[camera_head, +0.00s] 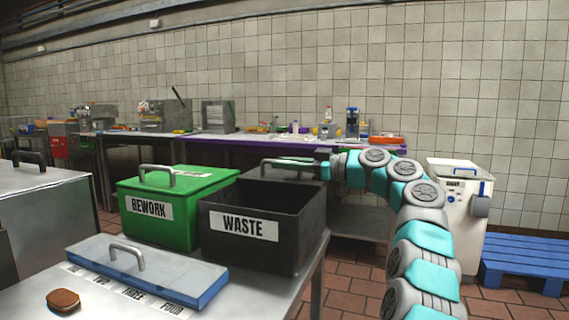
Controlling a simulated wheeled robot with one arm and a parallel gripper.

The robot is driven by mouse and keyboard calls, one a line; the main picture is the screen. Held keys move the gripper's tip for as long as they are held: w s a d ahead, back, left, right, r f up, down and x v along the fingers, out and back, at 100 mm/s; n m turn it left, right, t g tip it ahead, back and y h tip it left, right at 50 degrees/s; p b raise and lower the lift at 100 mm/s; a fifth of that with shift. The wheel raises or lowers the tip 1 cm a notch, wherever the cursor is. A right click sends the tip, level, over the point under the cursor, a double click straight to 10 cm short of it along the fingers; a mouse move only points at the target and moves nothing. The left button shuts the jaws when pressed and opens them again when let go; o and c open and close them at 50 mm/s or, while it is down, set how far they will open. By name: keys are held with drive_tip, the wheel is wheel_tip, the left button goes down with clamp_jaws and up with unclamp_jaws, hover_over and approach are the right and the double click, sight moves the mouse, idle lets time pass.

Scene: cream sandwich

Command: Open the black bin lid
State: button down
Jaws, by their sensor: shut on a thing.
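The black bin (222,229) labelled WASTE stands on the grey table, right of the green bin. Its top is open and its dark inside shows. A grey bar handle (270,163) shows at the bin's back rim; I take it to be the lid's handle. My gripper (300,162) is at this handle, behind and above the back rim, reaching in from the right. It is shut on the handle, though its fingertips are small and partly hidden.
The green REWORK bin (188,225) has its lid down, close on the left. A blue tray with a grey handled cover (180,275) and a brown piece (63,300) lie in front. A purple-edged bench (235,138) with several items stands behind. A blue pallet (525,255) lies right.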

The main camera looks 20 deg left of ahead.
drive_tip(key=c, duration=0.8)
unclamp_jaws()
drive_tip(key=shift+c, duration=0.2)
drive_tip(key=shift+d, duration=0.1)
drive_tip(key=d, duration=0.2)
drive_tip(key=d+b, duration=0.1)
drive_tip(key=d, duration=0.4)
drive_tip(key=shift+s+d, duration=0.3)
drive_tip(key=shift+d, duration=0.05)
